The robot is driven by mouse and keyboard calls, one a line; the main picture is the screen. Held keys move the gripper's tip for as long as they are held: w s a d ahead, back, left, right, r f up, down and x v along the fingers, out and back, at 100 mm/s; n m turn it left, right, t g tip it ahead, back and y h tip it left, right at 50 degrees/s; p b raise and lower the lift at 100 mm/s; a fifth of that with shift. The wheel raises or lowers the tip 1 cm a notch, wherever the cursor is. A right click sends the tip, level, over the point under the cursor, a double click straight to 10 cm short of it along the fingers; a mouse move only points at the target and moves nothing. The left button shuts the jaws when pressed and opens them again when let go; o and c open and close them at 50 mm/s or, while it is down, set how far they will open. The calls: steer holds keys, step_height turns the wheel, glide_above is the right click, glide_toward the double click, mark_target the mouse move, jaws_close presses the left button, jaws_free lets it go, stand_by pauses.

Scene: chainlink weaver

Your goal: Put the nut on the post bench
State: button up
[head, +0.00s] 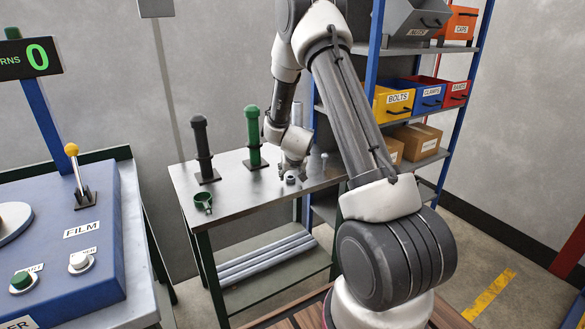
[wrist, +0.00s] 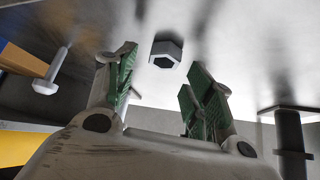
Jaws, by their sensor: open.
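The nut (head: 290,180) is a small dark hexagonal ring lying on the metal top of the post bench (head: 237,200), near its right part. In the wrist view the nut (wrist: 166,49) shows just beyond my fingertips, between the two fingers and apart from them. My gripper (head: 288,172) points down over the bench close to the nut; in the wrist view its green-padded fingers (wrist: 160,62) are spread and empty. A dark post (head: 203,150) and a green post (head: 252,135) stand upright on the bench, left of my gripper.
A green ring clamp (head: 203,202) lies at the bench's left front. A bolt (wrist: 52,72) stands near the nut in the wrist view. The labelled bin shelf (head: 445,50) is at right, and a blue control machine (head: 70,235) at left. The front middle of the bench is clear.

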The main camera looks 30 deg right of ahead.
steer(key=s+a+r+n+y, duration=0.1)
steer(key=s+a+r+y, duration=0.1)
steer(key=s+a+r, duration=0.55)
steer(key=s+a+r+n+y, duration=0.2)
steer(key=s+r, duration=0.3)
steer(key=r, duration=0.5)
steer(key=s+a+r+n+y, duration=0.1)
steer(key=s+a+r, duration=0.3)
steer(key=s+r, duration=0.4)
steer(key=s+d+r+g+h, duration=0.1)
steer(key=s+d, duration=0.1)
steer(key=s, duration=0.7)
steer(key=s+d+r+g+h, duration=0.1)
steer(key=s+d+r, duration=0.1)
steer(key=s, duration=0.8)
steer(key=shift+s+r+g, duration=0.15)
steer(key=shift+r+g, duration=0.15)
steer(key=shift+g, duration=0.1)
steer(key=shift+d, duration=0.15)
